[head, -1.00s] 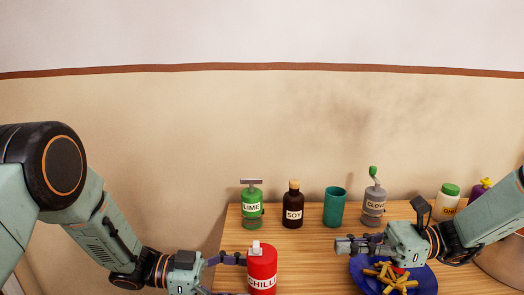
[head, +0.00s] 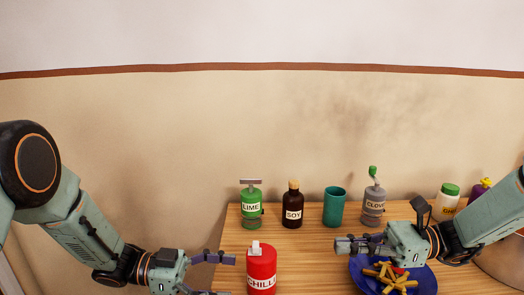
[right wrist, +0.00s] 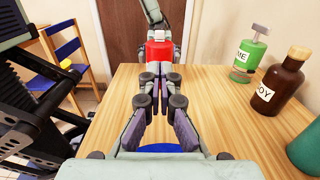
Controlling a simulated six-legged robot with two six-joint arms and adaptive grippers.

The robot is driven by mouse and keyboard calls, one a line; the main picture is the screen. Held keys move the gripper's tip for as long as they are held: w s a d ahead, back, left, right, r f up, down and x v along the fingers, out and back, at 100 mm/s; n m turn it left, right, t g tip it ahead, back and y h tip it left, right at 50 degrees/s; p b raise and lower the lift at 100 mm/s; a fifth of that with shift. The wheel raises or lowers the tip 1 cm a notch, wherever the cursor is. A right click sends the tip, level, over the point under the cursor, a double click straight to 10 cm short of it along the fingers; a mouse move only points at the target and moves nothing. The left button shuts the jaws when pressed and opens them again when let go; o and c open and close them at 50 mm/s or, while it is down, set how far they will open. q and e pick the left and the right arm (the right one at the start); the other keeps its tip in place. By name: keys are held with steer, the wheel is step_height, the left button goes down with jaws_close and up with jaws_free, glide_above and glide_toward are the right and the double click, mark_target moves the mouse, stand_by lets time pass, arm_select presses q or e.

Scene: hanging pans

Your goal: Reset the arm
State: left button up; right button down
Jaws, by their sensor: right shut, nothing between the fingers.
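My left gripper (head: 226,275) is open, with its fingers spread, to the left of the red CHILLI bottle (head: 261,273); a gap shows between the upper finger and the bottle. The bottle stands upright on the table. My right gripper (head: 345,245) is shut and empty, pointing left above the far side of the blue plate (head: 430,283). In the right wrist view its fingers (right wrist: 158,80) meet in front of the red bottle (right wrist: 160,52), and a bit of the blue plate shows below.
The wooden table (head: 310,260) holds a green LIME bottle (head: 251,205), a dark SOY bottle (head: 293,205), a teal cup (head: 334,207) and a grey CLOVE bottle (head: 374,205) along the back. Yellow fries (head: 390,273) lie on the plate. Blue chairs (right wrist: 68,55) stand beyond the table.

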mark_target(255, 280)
arm_select(q)
steer(key=d, duration=0.6)
steer(key=shift+f, duration=0.35)
steer(key=shift+d, duration=0.3)
steer(key=shift+a, duration=0.2)
steer(key=shift+d, duration=0.2)
arm_select(e)
steer(key=a, duration=0.9)
arm_select(q)
steer(key=shift+a, duration=0.2)
arm_select(e)
steer(key=d, duration=1.1)
steer(key=shift+d, duration=0.1)
steer(key=s+a+f+g, duration=0.1)
steer(key=s, duration=0.1)
steer(key=s+a+f+n+g+h, duration=0.1)
steer(key=s, duration=0.1)
steer(key=s+a+g+h, duration=0.1)
steer(key=s, duration=0.1)
steer(key=shift+a+f+n, duration=0.1)
steer(key=shift+f+n, duration=0.3)
arm_select(q)
steer(key=shift+d, duration=0.1)
arm_select(e)
steer(key=s+f+n+g+h, duration=0.3)
steer(key=s+f+g+h, duration=0.1)
steer(key=s, duration=0.6)
steer(key=shift+s+f+h, duration=0.2)
steer(key=shift+f+h, duration=0.55)
steer(key=shift+h, duration=0.15)
